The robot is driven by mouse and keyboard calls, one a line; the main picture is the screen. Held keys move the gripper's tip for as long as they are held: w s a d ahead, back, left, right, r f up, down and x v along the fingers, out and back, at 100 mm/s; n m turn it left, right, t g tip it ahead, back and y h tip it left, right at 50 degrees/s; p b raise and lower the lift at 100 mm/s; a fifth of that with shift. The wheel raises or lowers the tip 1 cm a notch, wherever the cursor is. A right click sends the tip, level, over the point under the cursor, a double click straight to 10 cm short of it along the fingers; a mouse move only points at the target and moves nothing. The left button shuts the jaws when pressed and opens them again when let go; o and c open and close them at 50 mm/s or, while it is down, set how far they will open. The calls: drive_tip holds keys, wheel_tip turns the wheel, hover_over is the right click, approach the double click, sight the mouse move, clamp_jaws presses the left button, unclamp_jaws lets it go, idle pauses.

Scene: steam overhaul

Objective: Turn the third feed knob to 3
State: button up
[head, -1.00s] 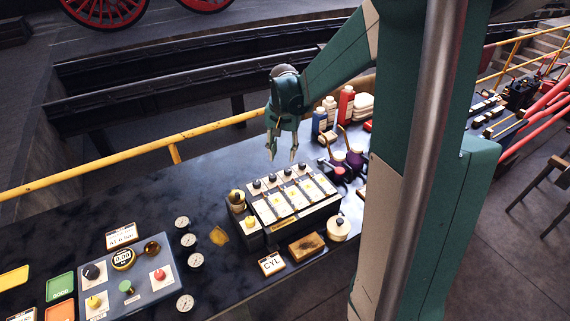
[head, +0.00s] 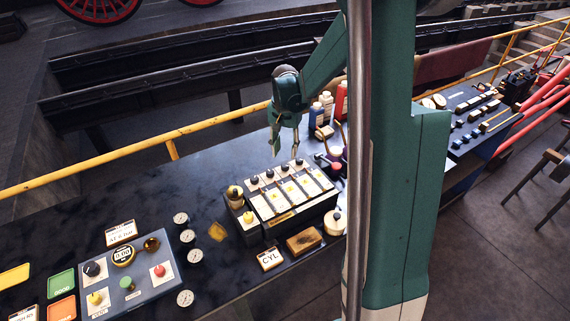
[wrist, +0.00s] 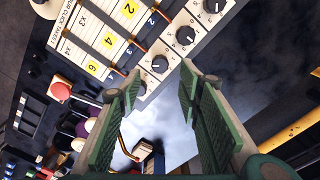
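The feed box (head: 283,217) sits on the dark bench, with a row of black knobs along its back edge and light panels with yellow number tiles in front. Counted from the left in the head view, the third knob (head: 284,168) is under my gripper (head: 285,150). In the wrist view this knob (wrist: 160,64) shows with a white pointer mark, between and beyond the fingertips of my gripper (wrist: 162,82). The second knob (wrist: 186,35) and the first (wrist: 213,5) lie up and right. The fourth is partly hidden by a finger. My gripper is open, empty, pointing down. I see no contact with a knob.
A control panel (head: 130,275) and several gauges (head: 187,236) are at left. A yellow rail (head: 130,150) runs behind. The bench behind the knobs is clear.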

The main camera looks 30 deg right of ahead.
sight(285, 165)
drive_tip(key=shift+f, duration=3.85)
drive_tip(key=c, duration=0.9)
